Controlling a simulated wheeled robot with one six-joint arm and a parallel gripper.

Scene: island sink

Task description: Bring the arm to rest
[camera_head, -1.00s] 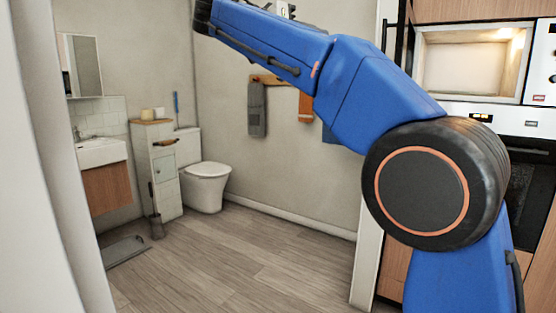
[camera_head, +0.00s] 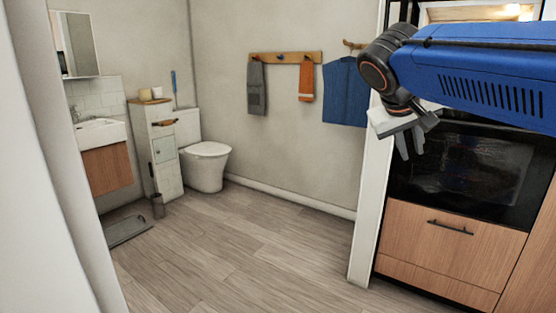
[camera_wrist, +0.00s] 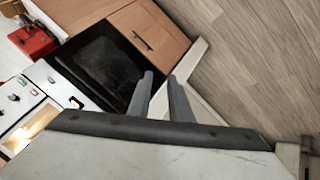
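My gripper (camera_head: 411,152) hangs at the end of my blue arm in the upper right of the head view, in front of the dark oven. Its two grey fingers point down with a gap between them. In the wrist view my gripper (camera_wrist: 161,75) shows both fingers apart, with nothing held between them. Part of my arm runs out of the head view on the right.
The oven (camera_head: 465,175) with a wooden drawer (camera_head: 450,240) stands behind my gripper. A white wall edge (camera_head: 365,210) is just left of it. Beyond are a toilet (camera_head: 206,168), a cabinet (camera_head: 163,165) and hanging towels.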

